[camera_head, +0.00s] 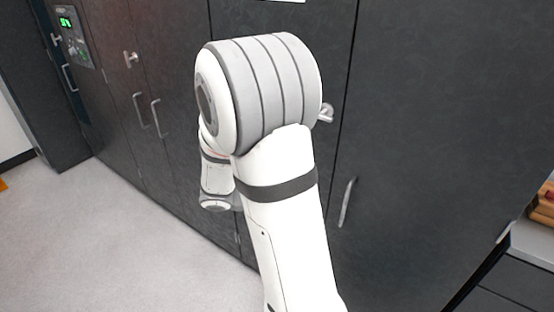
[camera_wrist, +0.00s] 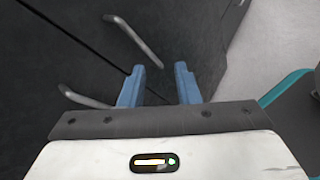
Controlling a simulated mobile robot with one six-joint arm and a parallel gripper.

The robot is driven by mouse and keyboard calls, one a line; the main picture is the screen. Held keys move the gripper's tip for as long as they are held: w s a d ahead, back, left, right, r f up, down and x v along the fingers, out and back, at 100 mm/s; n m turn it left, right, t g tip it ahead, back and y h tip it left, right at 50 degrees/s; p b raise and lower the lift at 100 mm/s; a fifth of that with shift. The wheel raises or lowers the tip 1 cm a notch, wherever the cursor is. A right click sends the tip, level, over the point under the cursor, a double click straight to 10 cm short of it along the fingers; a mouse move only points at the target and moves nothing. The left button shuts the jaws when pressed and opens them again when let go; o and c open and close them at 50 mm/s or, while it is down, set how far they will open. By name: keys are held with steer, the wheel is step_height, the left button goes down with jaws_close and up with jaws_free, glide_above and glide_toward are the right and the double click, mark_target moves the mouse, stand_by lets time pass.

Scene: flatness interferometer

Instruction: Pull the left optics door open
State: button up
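Dark grey cabinet doors fill the head view, all apparently closed. One door (camera_head: 113,85) carries a metal bar handle (camera_head: 139,110), with a second bar handle (camera_head: 156,118) close beside it across a seam. I cannot tell for certain which door is the left optics door. In the wrist view, my gripper (camera_wrist: 160,72) has two blue fingers set apart with nothing between them. One bar handle (camera_wrist: 135,40) shows beyond the fingers and another bar handle (camera_wrist: 85,98) to their left, with a dark seam between. My arm hides the gripper in the head view.
A control panel (camera_head: 74,38) with a green display is at the upper left. Another bar handle (camera_head: 346,202) is right of my arm. A counter (camera_head: 530,243) with wooden items (camera_head: 545,205) stands at the right edge. Pale floor (camera_head: 90,240) is clear at lower left.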

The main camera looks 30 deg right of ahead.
steer(key=w+d+f+n+t+h+p, duration=0.1)
steer(key=w+d+f+n+t+h, duration=0.1)
steer(key=w+f+n+t+h, duration=0.25)
steer(key=w+d+f+n+t+h+p, duration=0.1)
steer(key=w+d+n+t, duration=0.15)
steer(key=w+n, duration=0.45)
steer(key=w+d+p, duration=0.1)
steer(key=w+d, duration=0.1)
steer(key=d, duration=0.5)
steer(key=shift+f+t+p, duration=0.15)
steer(key=shift+t+p, duration=0.15)
steer(key=shift+p, duration=0.05)
steer(key=shift+w+m, duration=0.1)
steer(key=shift+m, duration=0.15)
jaws_close()
